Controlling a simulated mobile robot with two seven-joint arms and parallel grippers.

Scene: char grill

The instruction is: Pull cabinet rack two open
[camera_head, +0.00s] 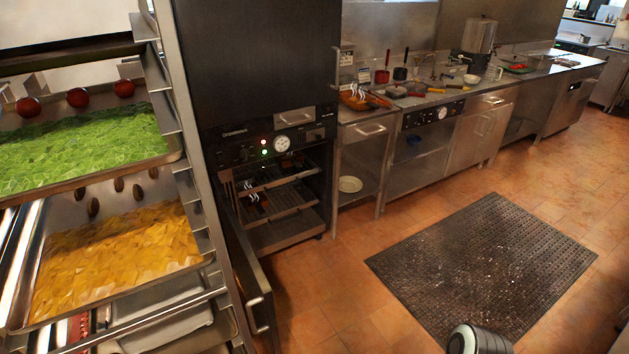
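The dark holding cabinet (258,70) stands left of centre, with a control panel, a round dial (282,143) and small lit lamps. Its lower compartment is open, and the cabinet door (243,265) with a metal handle (257,301) is swung out on the left side. Inside are an upper wire rack (283,181) and a lower wire rack (290,200), with small brown items (254,197) at the left. How far either rack extends is hard to tell. Neither gripper is in view. A rounded grey part at the bottom edge appears to be mine.
A tray rack (197,190) with trays of greens (85,145) and yellow pieces (120,250) fills the left, close to the open door. Steel counters (480,135) run along the back right. A dark floor mat (485,260) lies on open tiled floor.

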